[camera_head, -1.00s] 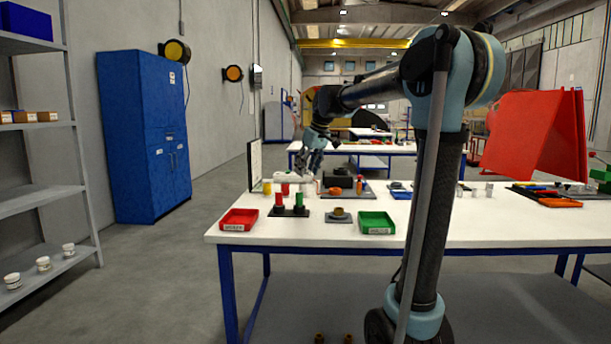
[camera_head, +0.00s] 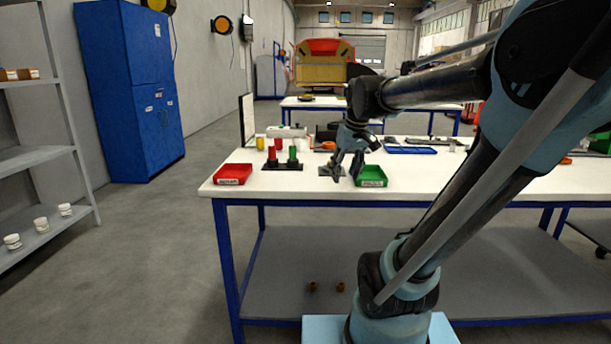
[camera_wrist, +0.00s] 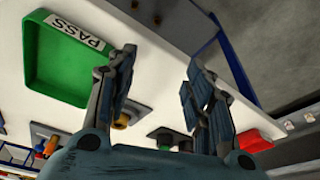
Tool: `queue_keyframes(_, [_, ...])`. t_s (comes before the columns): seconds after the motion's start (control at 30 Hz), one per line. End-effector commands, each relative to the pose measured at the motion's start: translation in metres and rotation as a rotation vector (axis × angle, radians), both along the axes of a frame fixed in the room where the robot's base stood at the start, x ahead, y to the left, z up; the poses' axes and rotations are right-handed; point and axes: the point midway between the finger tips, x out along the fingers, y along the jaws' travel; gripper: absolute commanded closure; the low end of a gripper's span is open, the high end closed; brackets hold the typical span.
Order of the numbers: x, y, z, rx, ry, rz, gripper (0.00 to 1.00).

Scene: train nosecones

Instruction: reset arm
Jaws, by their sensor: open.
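My gripper (camera_head: 346,172) hangs above the front part of the white workbench (camera_head: 420,172), just left of the green tray (camera_head: 372,176). Its fingers point down and are spread apart with nothing between them. In the wrist view my gripper (camera_wrist: 160,85) shows both fingers wide apart over the white tabletop. The green tray (camera_wrist: 65,60), labelled PASS, lies beside the left finger in that view. A small grey plate (camera_head: 325,170) with a brass-coloured part (camera_wrist: 122,122) is partly hidden behind the fingers.
A red tray (camera_head: 232,174) sits at the bench's left end. Red and green cylinders (camera_head: 293,153) stand on a dark base between the trays. A blue tray (camera_head: 410,150) lies further back. A blue cabinet (camera_head: 130,90) and grey shelves (camera_head: 40,155) stand left. Floor there is clear.

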Motion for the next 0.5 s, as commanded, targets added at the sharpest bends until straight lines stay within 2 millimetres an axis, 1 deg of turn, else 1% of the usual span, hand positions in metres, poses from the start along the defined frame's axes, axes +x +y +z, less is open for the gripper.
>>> queue_keyframes(0.03, [-0.018,-0.008,-0.014,-0.003,0.007,-0.028,0.53])
queue_keyframes(0.17, [-0.056,-0.027,-0.048,-0.013,0.024,-0.103,0.53])
queue_keyframes(0.3, [-0.097,-0.043,-0.087,-0.022,0.044,-0.183,0.53])
queue_keyframes(0.4, [-0.123,-0.053,-0.115,-0.029,0.055,-0.239,0.53])
queue_keyframes(0.5, [-0.145,-0.061,-0.140,-0.034,0.065,-0.286,0.53])
